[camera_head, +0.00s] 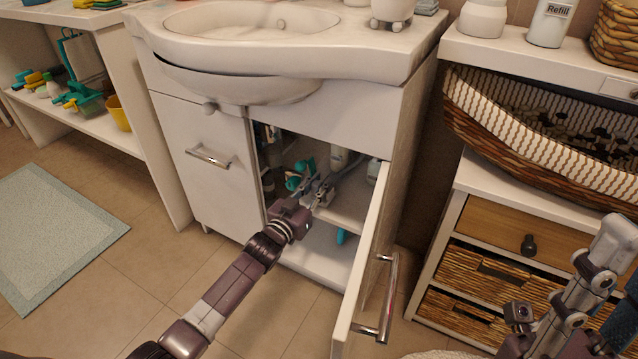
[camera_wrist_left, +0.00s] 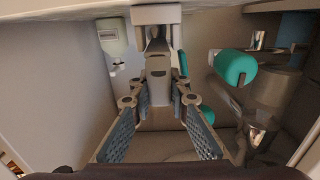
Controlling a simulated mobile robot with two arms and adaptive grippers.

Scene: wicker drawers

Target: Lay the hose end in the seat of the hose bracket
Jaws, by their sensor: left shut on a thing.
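My left gripper (camera_head: 318,190) reaches into the open cabinet under the sink. In the left wrist view its two blue-padded fingers (camera_wrist_left: 158,98) close at their tips on a grey piece, which looks like the hose end (camera_wrist_left: 158,84). A white block (camera_wrist_left: 157,14) is directly beyond the grey piece; whether they touch cannot be told. A pale fitting with a small hook (camera_wrist_left: 111,38) is on the left wall and may be the bracket. The bracket is not clear in the head view. My right arm shows at lower right; its jaws cannot be made out.
The open cabinet door (camera_head: 366,265) stands right of my left arm. The wicker drawer unit (camera_head: 480,262) is farther right.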

